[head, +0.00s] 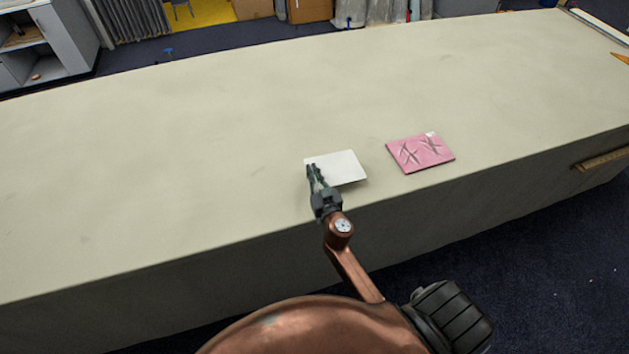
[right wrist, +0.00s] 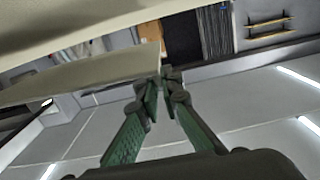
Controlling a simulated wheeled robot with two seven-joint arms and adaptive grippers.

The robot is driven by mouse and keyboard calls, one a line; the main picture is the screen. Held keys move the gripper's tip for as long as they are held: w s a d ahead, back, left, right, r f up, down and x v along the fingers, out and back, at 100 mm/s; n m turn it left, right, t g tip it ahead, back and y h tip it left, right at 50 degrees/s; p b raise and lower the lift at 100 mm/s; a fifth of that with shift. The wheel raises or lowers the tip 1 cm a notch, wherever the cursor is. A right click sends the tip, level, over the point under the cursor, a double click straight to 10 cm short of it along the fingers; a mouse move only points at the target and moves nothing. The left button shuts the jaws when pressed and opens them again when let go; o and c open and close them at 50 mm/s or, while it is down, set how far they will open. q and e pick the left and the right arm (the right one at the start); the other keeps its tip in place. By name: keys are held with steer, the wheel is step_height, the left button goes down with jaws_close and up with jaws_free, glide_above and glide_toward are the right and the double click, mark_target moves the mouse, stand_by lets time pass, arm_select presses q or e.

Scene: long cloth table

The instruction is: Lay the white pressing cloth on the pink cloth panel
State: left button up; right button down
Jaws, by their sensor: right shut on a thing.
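The white pressing cloth (head: 342,167) is a flat pale rectangle near the table's front edge in the head view. My right gripper (head: 313,168) is shut on its left edge. In the right wrist view the fingers (right wrist: 160,88) close on the cloth's edge, and the cloth (right wrist: 95,75) reaches out to the left, seen from below. The cloth looks lifted off the table. The pink cloth panel (head: 417,156) lies flat on the table to the right of the cloth, with dark crossed marks and a small white patch at its top corner. My left gripper is not in view.
The long cloth table (head: 200,120) is mostly bare, with wide free room to the left and behind. A wooden strip (head: 602,159) is at the front edge on the right. An orange piece (head: 621,59) lies at the far right. Shelving (head: 45,40) stands beyond the table.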

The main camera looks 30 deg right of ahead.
step_height(320, 180, down, 4)
steer(key=b, duration=0.3)
steer(key=shift+f, duration=0.25)
steer(key=shift+r, duration=0.1)
steer(key=c, duration=2.1)
jaws_free()
